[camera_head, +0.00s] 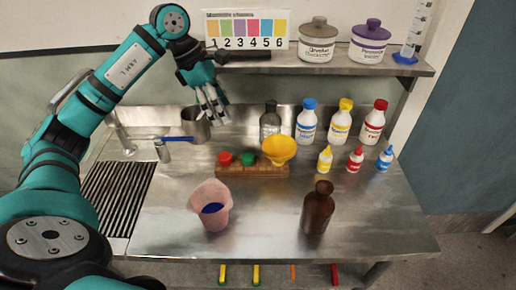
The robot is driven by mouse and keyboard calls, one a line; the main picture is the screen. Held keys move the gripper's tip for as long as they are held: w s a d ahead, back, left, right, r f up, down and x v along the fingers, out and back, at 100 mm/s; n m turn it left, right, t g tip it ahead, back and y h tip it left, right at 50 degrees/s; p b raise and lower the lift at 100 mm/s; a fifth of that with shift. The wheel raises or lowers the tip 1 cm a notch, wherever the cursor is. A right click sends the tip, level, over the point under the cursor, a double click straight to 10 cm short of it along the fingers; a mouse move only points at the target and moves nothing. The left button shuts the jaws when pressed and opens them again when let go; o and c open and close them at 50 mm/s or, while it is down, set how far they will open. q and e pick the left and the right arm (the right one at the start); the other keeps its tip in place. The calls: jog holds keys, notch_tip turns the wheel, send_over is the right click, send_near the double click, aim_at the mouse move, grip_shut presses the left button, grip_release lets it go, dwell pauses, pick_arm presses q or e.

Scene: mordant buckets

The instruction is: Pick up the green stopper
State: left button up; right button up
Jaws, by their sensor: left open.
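The green stopper (247,158) sits in a brown wooden rack (250,172) near the middle of the steel bench. A red stopper (225,159) is just left of it in the same rack. A yellow funnel (280,150) stands close on its right. My left gripper (217,117) is open and empty, with its fingers pointing down. It is above and behind the rack, up and left of the green stopper in the picture, and apart from it. My right gripper does not show.
A pink beaker (211,206) and a brown bottle (318,208) stand in front. A metal pot (195,125) is behind left. Capped bottles (340,125) and small droppers (355,160) stand right. A shelf (325,68) overhangs the back. The front middle is clear.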

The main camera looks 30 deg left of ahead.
pick_arm(q)
jog(key=p, duration=0.3)
send_over(247, 155)
jog(key=a, duration=0.1)
jog(key=f, duration=1)
jog(key=shift+s+a+f, duration=0.15)
jog(key=shift+s+f, duration=0.1)
jog(key=shift+s, duration=0.15)
jog(key=p+x, duration=0.2)
jog(key=x, duration=0.2)
jog(key=shift+s+f, duration=0.1)
jog(key=shift+f, duration=0.7)
jog(key=shift+c, duration=0.4)
jog(key=c, duration=0.9)
